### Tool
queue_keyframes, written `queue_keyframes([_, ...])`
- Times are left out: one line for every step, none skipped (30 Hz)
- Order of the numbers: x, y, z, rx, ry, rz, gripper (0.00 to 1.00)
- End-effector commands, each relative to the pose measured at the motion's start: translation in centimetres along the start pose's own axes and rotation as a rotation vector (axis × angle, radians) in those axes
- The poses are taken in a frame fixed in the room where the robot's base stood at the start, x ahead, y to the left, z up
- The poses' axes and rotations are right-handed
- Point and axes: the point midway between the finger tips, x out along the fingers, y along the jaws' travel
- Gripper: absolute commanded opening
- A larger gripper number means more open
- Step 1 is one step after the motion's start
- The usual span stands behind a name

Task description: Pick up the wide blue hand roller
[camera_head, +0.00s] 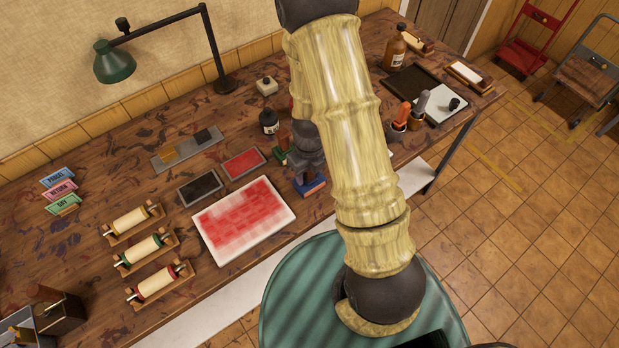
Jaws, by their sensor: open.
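A small blue block-like thing (313,189) with a reddish part sits on the workbench, just right of the white tray with red ink. It is the only clearly blue thing near my gripper, but my gripper and arm cover much of it, so I cannot tell whether it is the wide blue hand roller. My gripper (305,177) is dark grey, points down and is open, directly above or at this blue thing. Its fingers are partly hidden, and I cannot tell whether they touch it.
A green thing (282,157) stands close left of my gripper. The red-inked tray (245,222) lies left. Three cream rollers sit in wooden cradles (160,285) farther left. A black bottle (269,122) stands behind. Handled tools (402,114) stand right of my arm.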

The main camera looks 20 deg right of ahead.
Motion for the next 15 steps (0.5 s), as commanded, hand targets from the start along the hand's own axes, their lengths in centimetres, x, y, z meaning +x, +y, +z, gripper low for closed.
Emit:
queue_keyframes([-0.01,-0.01,0.02,0.000,-0.001,0.000,0.51])
queue_keyframes([-0.02,0.00,0.02,0.000,-0.001,0.000,0.51])
queue_keyframes([-0.02,0.00,0.02,0.000,-0.001,0.000,0.51])
queue_keyframes([-0.02,0.00,0.02,0.000,0.000,0.000,0.51])
queue_keyframes([-0.03,0.00,0.02,0.000,0.000,0.000,0.51])
queue_keyframes([-0.03,0.00,0.02,0.000,0.000,0.000,0.51])
queue_keyframes([-0.03,-0.01,0.02,0.000,0.000,0.000,0.51])
queue_keyframes([-0.04,0.00,0.02,0.000,0.000,0.000,0.51])
queue_keyframes([-0.04,0.00,0.02,0.000,0.000,0.000,0.51])
queue_keyframes([-0.04,0.00,0.02,0.000,0.000,0.000,0.51])
queue_keyframes([-0.04,0.00,0.02,0.000,0.000,0.000,0.51])
queue_keyframes([-0.04,0.00,0.02,0.000,0.000,0.000,0.51])
queue_keyframes([-0.04,0.00,0.02,0.000,0.000,0.000,0.51])
queue_keyframes([-0.05,0.00,0.02,0.000,0.000,0.000,0.45])
queue_keyframes([-0.05,0.00,0.02,0.000,0.000,0.000,0.37])
